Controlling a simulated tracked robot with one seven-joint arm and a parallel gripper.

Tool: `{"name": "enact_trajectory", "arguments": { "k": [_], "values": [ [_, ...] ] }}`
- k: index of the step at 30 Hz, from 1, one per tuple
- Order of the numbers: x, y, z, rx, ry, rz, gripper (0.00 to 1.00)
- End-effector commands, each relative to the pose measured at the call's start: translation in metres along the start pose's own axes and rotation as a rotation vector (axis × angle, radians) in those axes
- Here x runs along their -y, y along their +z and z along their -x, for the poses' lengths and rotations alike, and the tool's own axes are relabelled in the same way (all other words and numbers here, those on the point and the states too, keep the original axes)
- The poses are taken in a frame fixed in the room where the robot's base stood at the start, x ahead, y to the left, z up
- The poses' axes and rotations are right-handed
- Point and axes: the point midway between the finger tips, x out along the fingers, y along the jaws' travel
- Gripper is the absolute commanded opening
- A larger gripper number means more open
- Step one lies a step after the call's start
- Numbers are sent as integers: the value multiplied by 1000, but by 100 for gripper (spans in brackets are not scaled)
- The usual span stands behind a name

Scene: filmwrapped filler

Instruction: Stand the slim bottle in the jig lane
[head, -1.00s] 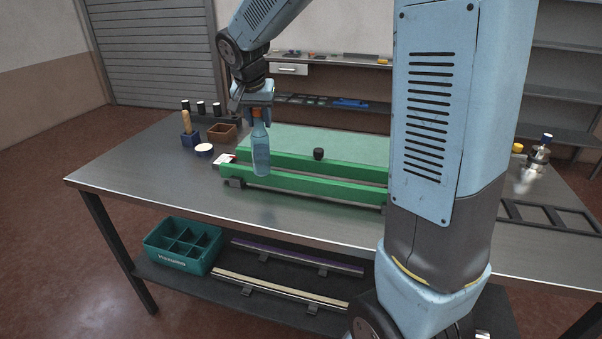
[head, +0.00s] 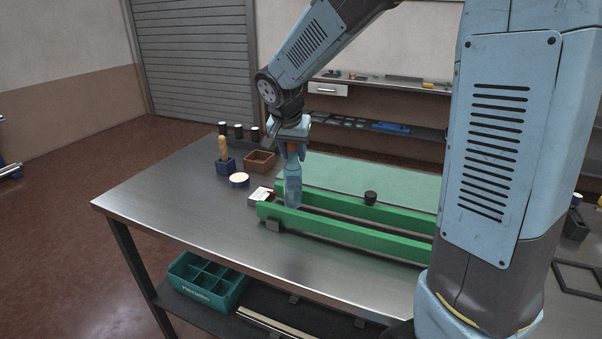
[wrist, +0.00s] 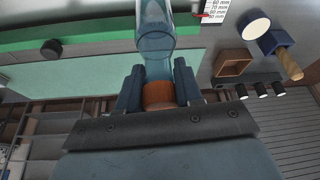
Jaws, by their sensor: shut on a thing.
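The slim bottle (head: 293,187) is clear blue with an orange cap (wrist: 158,95). My gripper (head: 292,146) is shut on its neck, just below the cap, and holds it upright with its base down. The green jig (head: 345,232) has two long parallel rails, with the lane between them. In the head view the bottle's lower end overlaps the lane near its left end, just behind the front rail. I cannot tell whether its base touches the lane floor. The wrist view shows the fingers (wrist: 158,90) on both sides of the cap and neck.
A black knob (head: 370,197) stands by the rear rail. A white scale card (head: 260,196) lies at the jig's left end. The table's front left is clear.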

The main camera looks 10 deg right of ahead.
Motion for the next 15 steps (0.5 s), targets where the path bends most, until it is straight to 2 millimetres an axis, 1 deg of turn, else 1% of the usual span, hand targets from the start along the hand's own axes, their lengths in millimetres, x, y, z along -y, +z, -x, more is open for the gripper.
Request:
{"name": "enact_trajectory", "arguments": {
  "k": [5,12,15],
  "values": [
    [2,5,-9,-1,-2,5,0],
    [2,16,-35,1,-2,6,0],
    [2,18,-40,0,-2,5,0]
  ]
}}
